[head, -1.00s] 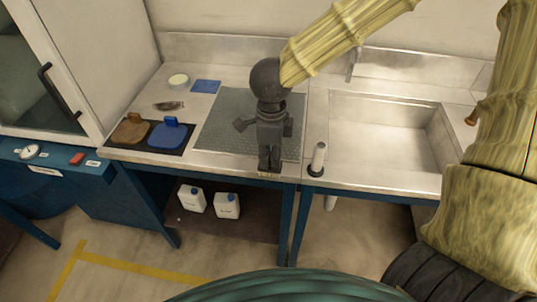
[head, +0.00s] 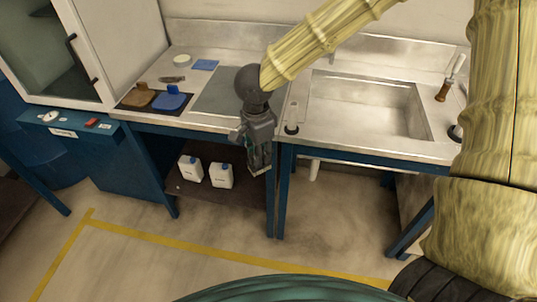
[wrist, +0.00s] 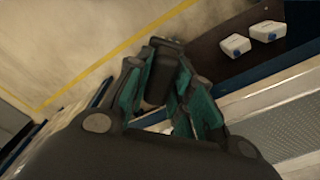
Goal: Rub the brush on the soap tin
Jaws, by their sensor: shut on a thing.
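My gripper (head: 258,168) hangs fingers-down in front of the bench edge, over the gap above the floor. It also shows in the wrist view (wrist: 163,95), with its teal finger pads close together. A small round pale tin, which looks like the soap tin (head: 182,60), stands at the back left of the bench, far from my gripper.
A blue cloth (head: 205,65) and a small dark item (head: 172,79) lie near the tin. A brown block (head: 139,95) and a blue block (head: 171,98) sit on a dark mat. The sink (head: 370,102) is right. White jugs (head: 221,175) stand below. The floor in front is clear.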

